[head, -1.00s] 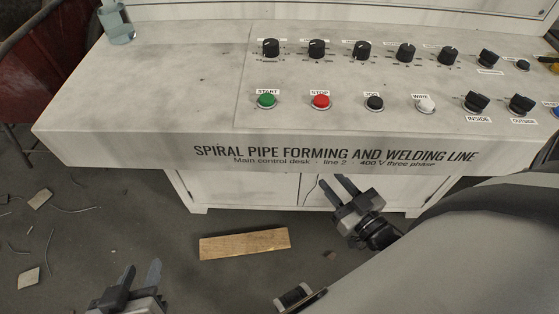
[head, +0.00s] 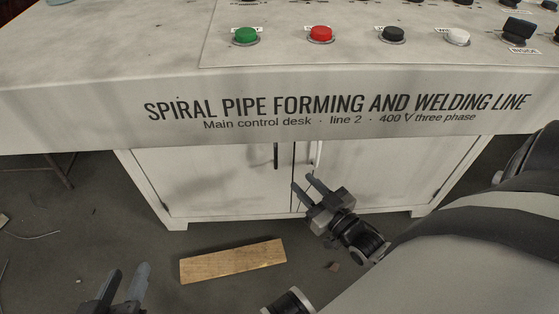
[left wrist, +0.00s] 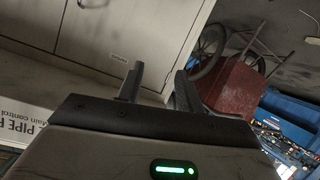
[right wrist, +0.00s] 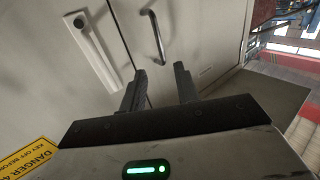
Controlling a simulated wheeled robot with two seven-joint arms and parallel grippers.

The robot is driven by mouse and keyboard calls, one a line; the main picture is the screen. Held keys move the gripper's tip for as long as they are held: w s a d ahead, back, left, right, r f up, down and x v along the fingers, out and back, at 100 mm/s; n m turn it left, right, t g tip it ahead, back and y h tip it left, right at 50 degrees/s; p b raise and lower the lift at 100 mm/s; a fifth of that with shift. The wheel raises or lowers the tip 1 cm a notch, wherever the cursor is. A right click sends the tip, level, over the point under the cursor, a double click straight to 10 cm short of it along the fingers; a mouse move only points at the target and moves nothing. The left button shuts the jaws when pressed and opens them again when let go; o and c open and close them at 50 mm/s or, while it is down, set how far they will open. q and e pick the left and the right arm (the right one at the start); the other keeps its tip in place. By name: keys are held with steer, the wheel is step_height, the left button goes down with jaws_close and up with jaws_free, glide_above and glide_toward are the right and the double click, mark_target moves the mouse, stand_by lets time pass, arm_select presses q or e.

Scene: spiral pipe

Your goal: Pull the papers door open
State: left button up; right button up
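Under the desk is a white cabinet with two doors. The left door (head: 215,180) has a dark bar handle (head: 276,156), which also shows in the right wrist view (right wrist: 154,36). The right door (head: 385,180) has a pale lock plate (head: 316,154), also in the right wrist view (right wrist: 93,48). A small label (left wrist: 118,57) is on the left door, too small to read. My right gripper (head: 304,182) is open and empty before the seam between the doors, apart from the handle. My left gripper (head: 126,280) is open and empty at lower left.
The control desk (head: 100,115) with its buttons overhangs the cabinet. A wooden board (head: 232,261) lies on the floor in front. A yellow danger sign (right wrist: 30,158) shows in the right wrist view. A red cart (left wrist: 235,88) stands to the side.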

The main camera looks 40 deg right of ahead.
steer(key=b, duration=0.3)
glide_above(279, 160)
steer(key=s+a, duration=0.3)
steer(key=s, duration=0.2)
steer(key=shift+w+d, duration=0.15)
steer(key=shift+w, duration=0.35)
arm_select(q)
steer(key=shift+w+d+r+t+h, duration=0.1)
steer(key=shift+d+r+t+h, duration=0.15)
steer(key=shift+r, duration=0.2)
steer(key=shift+w+d+r+t+h, duration=0.1)
steer(key=shift+d+r+t+h, duration=0.05)
steer(key=shift+r+t+h, duration=0.25)
arm_select(e)
jaws_close()
